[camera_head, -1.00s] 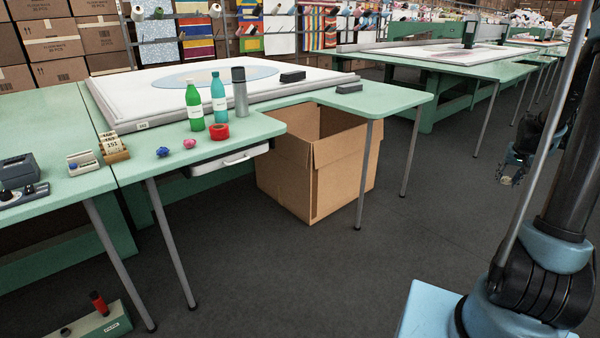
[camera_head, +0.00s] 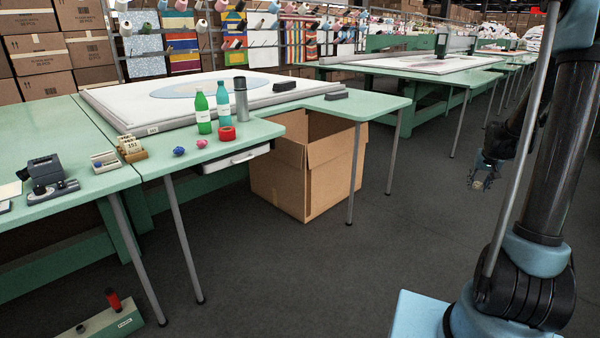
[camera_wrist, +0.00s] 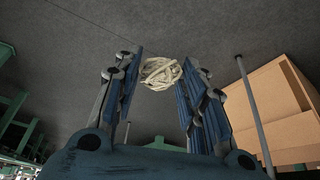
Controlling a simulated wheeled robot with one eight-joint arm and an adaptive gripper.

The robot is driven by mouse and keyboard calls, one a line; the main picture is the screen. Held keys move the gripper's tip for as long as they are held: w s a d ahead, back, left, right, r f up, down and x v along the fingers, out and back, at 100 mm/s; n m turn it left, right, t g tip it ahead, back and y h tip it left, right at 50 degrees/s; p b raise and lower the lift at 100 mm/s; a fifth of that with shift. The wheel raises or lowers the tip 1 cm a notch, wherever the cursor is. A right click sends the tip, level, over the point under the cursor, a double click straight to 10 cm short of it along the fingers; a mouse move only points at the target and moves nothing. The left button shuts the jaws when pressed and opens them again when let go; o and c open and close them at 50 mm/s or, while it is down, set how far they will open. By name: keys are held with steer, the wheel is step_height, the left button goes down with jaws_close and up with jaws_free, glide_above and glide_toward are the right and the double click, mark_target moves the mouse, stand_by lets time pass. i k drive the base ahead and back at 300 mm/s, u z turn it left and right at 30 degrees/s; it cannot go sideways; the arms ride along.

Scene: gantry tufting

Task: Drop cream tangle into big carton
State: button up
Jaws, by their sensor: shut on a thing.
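The cream tangle (camera_wrist: 160,73) is a ball of pale strands between my gripper's fingertips in the wrist view. My gripper (camera_wrist: 160,76) is shut on it and holds it over the dark floor. The big carton (camera_head: 290,178) is an open brown box on the floor, partly under the green table's corner. It stands left of my gripper in the head view and at the right edge of the wrist view (camera_wrist: 270,100).
The green table (camera_head: 385,106) has legs in front of and beside the carton; one leg (camera_wrist: 254,115) shows near it in the wrist view. Bottles (camera_head: 203,113) and a red tape roll (camera_head: 227,134) stand on it. Open floor (camera_head: 400,240) lies between carton and arm.

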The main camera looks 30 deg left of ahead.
mark_target(301, 212)
steer(key=u, duration=1.1)
steer(key=i, duration=1.65)
